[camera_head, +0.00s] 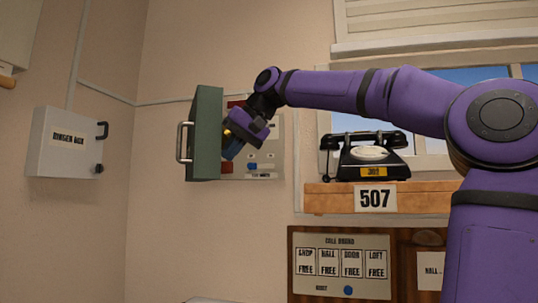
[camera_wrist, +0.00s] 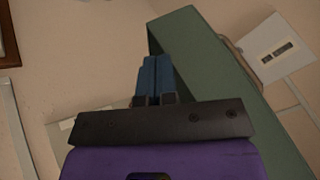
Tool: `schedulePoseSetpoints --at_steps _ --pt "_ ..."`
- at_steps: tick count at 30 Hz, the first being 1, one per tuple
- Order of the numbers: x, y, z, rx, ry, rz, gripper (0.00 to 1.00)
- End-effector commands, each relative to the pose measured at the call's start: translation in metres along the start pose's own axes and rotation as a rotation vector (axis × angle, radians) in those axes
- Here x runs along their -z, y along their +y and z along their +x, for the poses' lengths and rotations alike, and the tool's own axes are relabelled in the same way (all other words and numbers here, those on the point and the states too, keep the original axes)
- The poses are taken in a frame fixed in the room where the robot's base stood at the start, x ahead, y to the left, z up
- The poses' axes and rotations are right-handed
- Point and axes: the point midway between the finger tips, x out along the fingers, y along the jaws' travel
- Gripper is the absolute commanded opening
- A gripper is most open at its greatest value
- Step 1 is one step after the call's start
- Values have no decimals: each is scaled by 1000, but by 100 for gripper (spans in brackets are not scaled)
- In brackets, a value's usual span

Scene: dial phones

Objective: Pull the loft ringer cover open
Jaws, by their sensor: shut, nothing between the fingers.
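The green ringer cover (camera_head: 207,134) stands swung out from the wall box, with its metal handle (camera_head: 180,142) on its left, outer face. The open box interior (camera_head: 265,150) shows to the right of the cover, with small parts and labels. My gripper (camera_head: 232,150) is at the inner side of the cover, between it and the box interior. In the wrist view the blue fingers (camera_wrist: 154,75) are shut together with nothing between them, and the green cover (camera_wrist: 215,75) lies just right of them. Whether the fingers touch the cover I cannot tell.
A grey ringer box (camera_head: 66,143) hangs on the left wall. A black dial phone (camera_head: 370,157) sits on a wooden shelf (camera_head: 440,196) marked 507, right of the box. A call board (camera_head: 340,265) is below the shelf. Wall space left of the cover is clear.

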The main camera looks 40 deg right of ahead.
Motion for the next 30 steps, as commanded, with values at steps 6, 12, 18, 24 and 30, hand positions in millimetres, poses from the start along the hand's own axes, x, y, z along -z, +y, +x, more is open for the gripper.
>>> schedulePoseSetpoints --at_steps 6,12,18,24,30 --pt "-2 -34 18 -52 49 91 0" --pt "1 -61 34 -97 94 177 0" --pt "6 -84 48 -138 137 256 0" --pt "12 -103 61 -157 157 291 0" --pt "17 -115 70 -155 156 291 0"
